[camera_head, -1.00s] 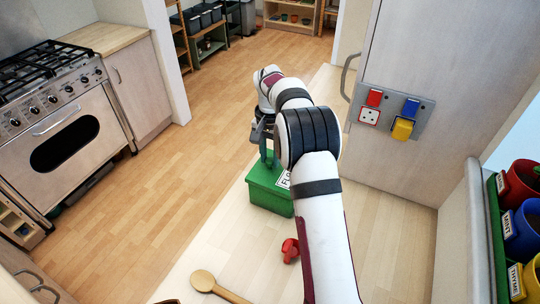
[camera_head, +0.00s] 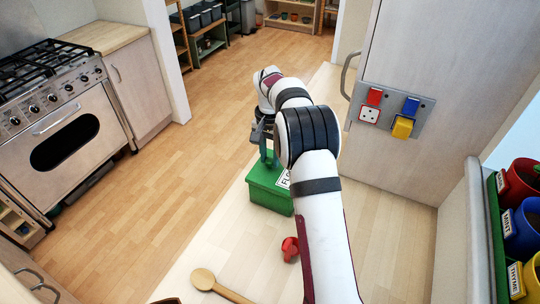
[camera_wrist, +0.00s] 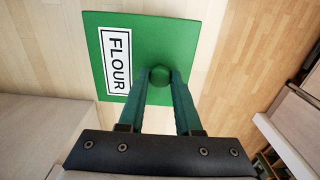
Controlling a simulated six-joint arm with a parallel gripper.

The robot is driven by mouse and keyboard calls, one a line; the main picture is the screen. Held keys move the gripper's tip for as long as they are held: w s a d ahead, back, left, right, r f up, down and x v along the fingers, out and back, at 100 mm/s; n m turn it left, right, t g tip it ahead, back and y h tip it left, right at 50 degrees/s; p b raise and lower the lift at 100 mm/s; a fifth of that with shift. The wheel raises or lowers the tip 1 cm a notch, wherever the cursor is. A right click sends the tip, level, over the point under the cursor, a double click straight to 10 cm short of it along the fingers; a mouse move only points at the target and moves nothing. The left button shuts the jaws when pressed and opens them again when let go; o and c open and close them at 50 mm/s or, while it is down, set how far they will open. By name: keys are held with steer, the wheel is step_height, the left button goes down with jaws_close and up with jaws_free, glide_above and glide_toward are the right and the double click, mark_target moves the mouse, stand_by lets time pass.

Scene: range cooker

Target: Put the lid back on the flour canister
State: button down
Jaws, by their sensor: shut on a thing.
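The green flour canister (camera_head: 268,201) stands upright on the pale worktop in the head view. Its square green lid (camera_head: 259,175) lies on or just over its top; I cannot tell if it is fully seated. In the wrist view the lid (camera_wrist: 185,40) has a white FLOUR label and a round green knob (camera_wrist: 160,76). My gripper (camera_wrist: 160,82) is shut on the knob from above. In the head view my gripper (camera_head: 267,158) is over the lid, partly hidden by my arm. The canister body is hidden under the lid in the wrist view.
A red object (camera_head: 290,248) lies on the worktop (camera_head: 235,245) near my arm. A wooden spoon (camera_head: 205,281) lies in front. A panel with sockets (camera_head: 390,110) is on the right. Potted herbs (camera_head: 522,225) stand at the far right, and the cooker (camera_head: 60,130) is across the floor.

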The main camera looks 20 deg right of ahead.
steer(key=shift+c, duration=0.2)
jaws_free()
stand_by(0.3)
steer(key=shift+r, duration=3.5)
jaws_close()
